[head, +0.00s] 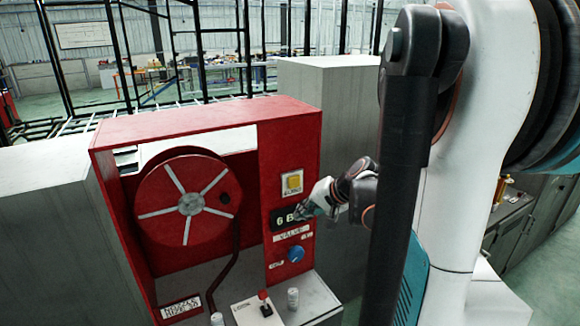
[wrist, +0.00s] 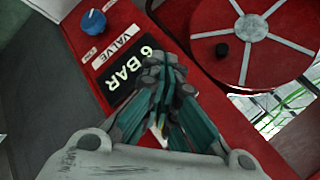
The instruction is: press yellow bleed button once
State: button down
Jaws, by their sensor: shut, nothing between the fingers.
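The yellow bleed button (head: 293,182) sits on a pale square plate near the top of the red cabinet's right-hand panel in the head view. My gripper (head: 308,210) is in front of that panel, below and slightly right of the button, beside the black "6 BAR" display (head: 284,217). In the wrist view my gripper (wrist: 163,70) is shut and empty, its fingertips over the edge of the "6 BAR" display (wrist: 128,77). The button is not visible in the wrist view. I cannot tell whether the fingertips touch the panel.
A blue valve knob (head: 296,253) is below the display, under a "VALVE" label. The red cabinet (head: 200,115) holds a hose reel (head: 188,203) at left. A red-topped lever (head: 264,299) and small pale posts stand on the ledge below. Grey cabinets flank the red one.

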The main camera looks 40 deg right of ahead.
aim_at(294, 182)
jog(key=s+d+r+m, duration=0.1)
jog(key=s+d+r+m+p, duration=0.1)
jog(key=d, duration=0.1)
jog(key=shift+t, duration=0.3)
jog(key=w+d, duration=0.2)
jog(key=w, duration=0.6)
jog(key=shift+w, duration=0.3)
jog(key=shift+w+d, duration=0.1)
jog(key=shift+w, duration=0.05)
dwell(1.3)
jog(key=shift+w, duration=0.25)
